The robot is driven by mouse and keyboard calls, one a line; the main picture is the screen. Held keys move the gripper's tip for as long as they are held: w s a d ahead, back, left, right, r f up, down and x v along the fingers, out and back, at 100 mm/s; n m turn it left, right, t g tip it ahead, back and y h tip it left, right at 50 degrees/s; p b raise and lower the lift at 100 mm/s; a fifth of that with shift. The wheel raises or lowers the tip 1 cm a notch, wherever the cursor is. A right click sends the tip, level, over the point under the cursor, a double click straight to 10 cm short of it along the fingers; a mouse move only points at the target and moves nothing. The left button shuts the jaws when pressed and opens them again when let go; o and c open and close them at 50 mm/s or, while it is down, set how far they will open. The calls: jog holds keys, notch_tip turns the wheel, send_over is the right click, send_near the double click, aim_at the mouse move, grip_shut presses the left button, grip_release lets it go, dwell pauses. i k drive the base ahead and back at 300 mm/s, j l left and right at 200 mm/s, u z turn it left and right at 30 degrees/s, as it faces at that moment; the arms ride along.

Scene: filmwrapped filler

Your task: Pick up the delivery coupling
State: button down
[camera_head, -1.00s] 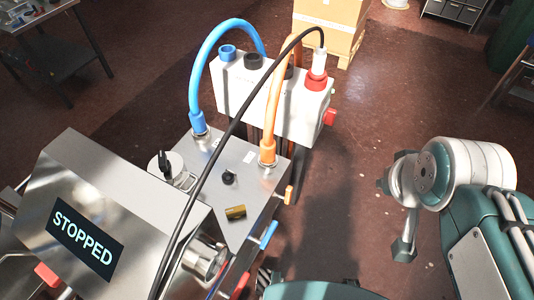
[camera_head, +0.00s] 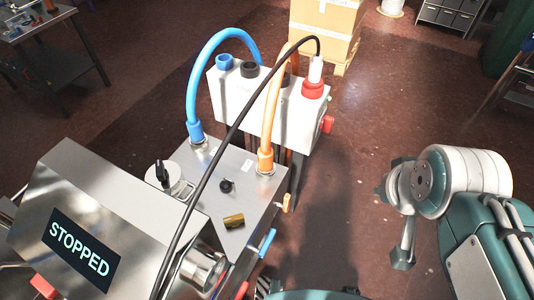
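A short brass-coloured cylinder (camera_head: 234,221) lies on its side on the steel top (camera_head: 222,199) of the machine; it looks like the coupling, though no label shows. A small black knob (camera_head: 226,186) stands just behind it. My arm is at the right, over the floor and well apart from the machine. The grey end part that hangs from it (camera_head: 403,245) may be my gripper; no fingers can be made out, and nothing is seen held there.
A black cable (camera_head: 221,145) arches over the steel top, left of the brass cylinder. A blue hose (camera_head: 193,95) and an orange hose (camera_head: 266,130) rise to a white block (camera_head: 258,103). A STOPPED display (camera_head: 78,247) is at left. Floor between machine and arm is clear.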

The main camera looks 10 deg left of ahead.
aim_at(265, 165)
jog(key=i+l+u, duration=0.7)
jog(key=i+l, duration=0.05)
jog(key=l, duration=0.1)
